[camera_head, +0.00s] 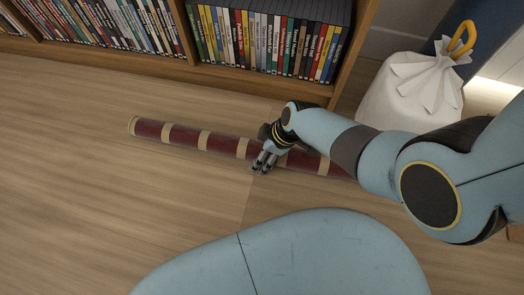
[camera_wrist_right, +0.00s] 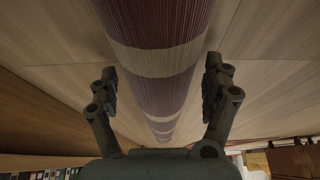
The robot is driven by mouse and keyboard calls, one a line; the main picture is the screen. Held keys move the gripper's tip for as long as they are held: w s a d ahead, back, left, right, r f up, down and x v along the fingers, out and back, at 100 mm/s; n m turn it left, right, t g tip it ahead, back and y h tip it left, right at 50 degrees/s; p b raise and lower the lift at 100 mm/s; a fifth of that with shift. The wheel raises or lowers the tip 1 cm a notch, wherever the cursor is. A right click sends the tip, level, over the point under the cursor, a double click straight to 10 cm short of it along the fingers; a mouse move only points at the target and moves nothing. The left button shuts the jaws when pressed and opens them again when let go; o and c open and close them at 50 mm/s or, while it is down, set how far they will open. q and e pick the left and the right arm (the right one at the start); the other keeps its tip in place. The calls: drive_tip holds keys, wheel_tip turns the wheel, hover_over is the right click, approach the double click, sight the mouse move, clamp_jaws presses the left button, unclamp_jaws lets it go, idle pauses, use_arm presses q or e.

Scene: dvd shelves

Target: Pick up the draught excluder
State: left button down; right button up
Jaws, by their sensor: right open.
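The draught excluder (camera_head: 175,135) is a long dark-red roll with beige bands. It lies on the wooden floor in front of the shelves in the head view. My right gripper (camera_head: 262,168) is at its middle, and my right forearm hides part of its right half. In the right wrist view, the draught excluder (camera_wrist_right: 160,62) runs lengthwise between the two spread fingers of my right gripper (camera_wrist_right: 160,88). There are gaps between each finger and the roll, so the gripper is open and not closed on it. My left gripper is not in view.
A wooden shelf (camera_head: 240,78) full of DVDs stands along the back. A white tied bag (camera_head: 410,95) with a yellow loop stands at the back right. The floor (camera_head: 70,200) left of and in front of the draught excluder is clear.

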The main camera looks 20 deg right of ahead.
clamp_jaws()
idle(0.7)
